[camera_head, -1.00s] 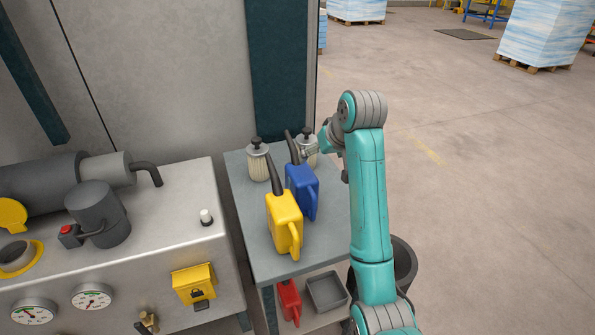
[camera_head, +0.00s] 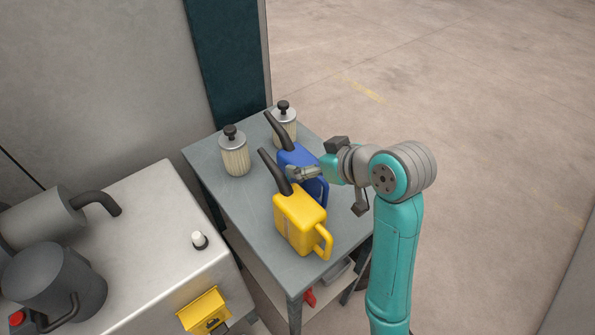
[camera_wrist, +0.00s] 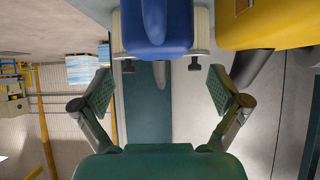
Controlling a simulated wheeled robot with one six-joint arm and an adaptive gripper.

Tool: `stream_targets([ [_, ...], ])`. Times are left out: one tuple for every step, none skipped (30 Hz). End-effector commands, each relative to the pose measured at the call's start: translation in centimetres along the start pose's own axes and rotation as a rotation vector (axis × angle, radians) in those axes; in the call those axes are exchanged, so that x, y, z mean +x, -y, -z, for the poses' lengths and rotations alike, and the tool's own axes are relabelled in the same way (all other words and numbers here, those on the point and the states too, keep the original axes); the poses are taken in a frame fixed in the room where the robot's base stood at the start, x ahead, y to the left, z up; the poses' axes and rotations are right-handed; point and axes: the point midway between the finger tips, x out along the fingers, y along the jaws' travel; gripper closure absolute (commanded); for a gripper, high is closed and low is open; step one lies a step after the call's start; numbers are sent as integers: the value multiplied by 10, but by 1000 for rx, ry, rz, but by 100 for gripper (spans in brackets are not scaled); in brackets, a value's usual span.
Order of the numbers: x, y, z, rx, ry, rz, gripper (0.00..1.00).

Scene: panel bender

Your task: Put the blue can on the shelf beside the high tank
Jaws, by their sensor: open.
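The blue can (camera_head: 296,155) stands upright on the grey table top, with its dark spout pointing up and left. My gripper (camera_head: 301,172) is over the can's near side in the head view and hides part of it. In the wrist view, which looks upside down, the blue can (camera_wrist: 157,38) is at the top middle. My gripper (camera_wrist: 160,88) has its two fingers spread wide there, with the can ahead of the gap between them. I cannot tell whether they touch it. I cannot make out which thing is the high tank or its shelf.
A yellow can (camera_head: 299,222) stands close in front of the blue can. Two pleated filters, one to the left (camera_head: 235,157) and one behind (camera_head: 285,130), share the table (camera_head: 262,237). A machine with a dark cylinder (camera_head: 52,285) is at left. Open floor lies right.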

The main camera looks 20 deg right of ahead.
Motion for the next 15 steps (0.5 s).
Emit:
stream_targets([
  [7, 0, 0, 0, 3, 2, 2],
  [10, 0, 0, 0, 2, 2, 2],
  [14, 0, 0, 0, 1, 0, 2],
  [16, 0, 0, -1, 1, 0, 2],
  [18, 0, 0, -1, 2, 0, 2],
  [19, 0, 0, -1, 2, 0, 2],
  [21, 0, 0, -1, 2, 0, 2],
  [22, 0, 0, -1, 1, 0, 2],
  [26, 0, -1, -1, 1, 0, 2],
  [29, 0, -1, -1, 2, 1, 2],
  [33, 0, -2, 0, 3, 1, 2],
  [39, 0, -2, 0, 2, 1, 2],
  [44, 0, -3, 0, 3, 1, 2],
  [48, 0, -3, 0, 3, 1, 2],
  [54, 0, -3, 0, 2, 0, 2],
])
